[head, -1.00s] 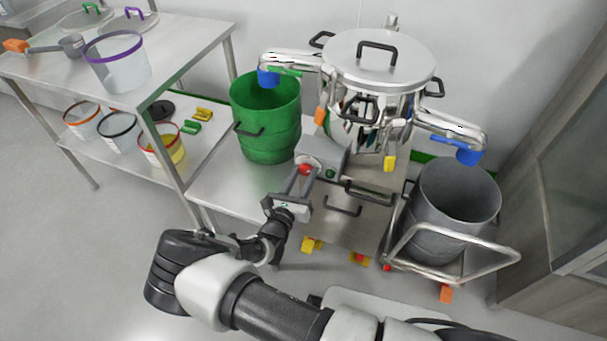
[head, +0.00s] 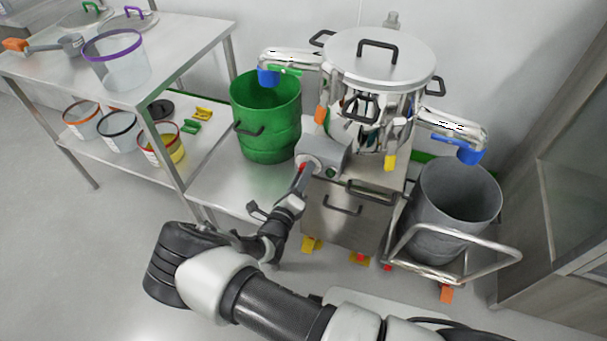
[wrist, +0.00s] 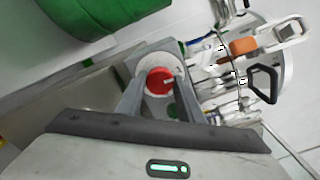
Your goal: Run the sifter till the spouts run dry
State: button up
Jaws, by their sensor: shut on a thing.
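The sifter (head: 375,70) is a steel drum with a handled lid on a steel cabinet. Its left spout (head: 290,58), blue-tipped, points down over a green drum (head: 266,135). Its right spout (head: 450,128), also blue-tipped, points down over a grey drum (head: 455,205). No material shows falling from either spout. A grey control box (head: 331,158) on the cabinet's front left carries a red knob (wrist: 160,82). My gripper (head: 303,172) is shut on this knob, with one finger on each side in the wrist view. The knob is mostly hidden in the head view.
A steel table (head: 185,35) at left holds a purple-rimmed tub (head: 117,65), a scoop (head: 70,45) and lids. Its lower shelf (head: 100,155) holds several tubs and yellow and green pieces. The grey drum sits in a tubular trolley (head: 500,258). Open floor lies at lower left.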

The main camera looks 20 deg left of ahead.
jog(key=shift+n, duration=0.5)
jog(key=o, duration=1.1)
jog(key=shift+c, duration=0.2)
jog(key=shift+s, duration=0.1)
jog(key=s+a+p, duration=0.1)
jog(key=s, duration=1.6)
jog(key=shift+s+a+p, duration=0.15)
jog(key=shift+p, duration=0.2)
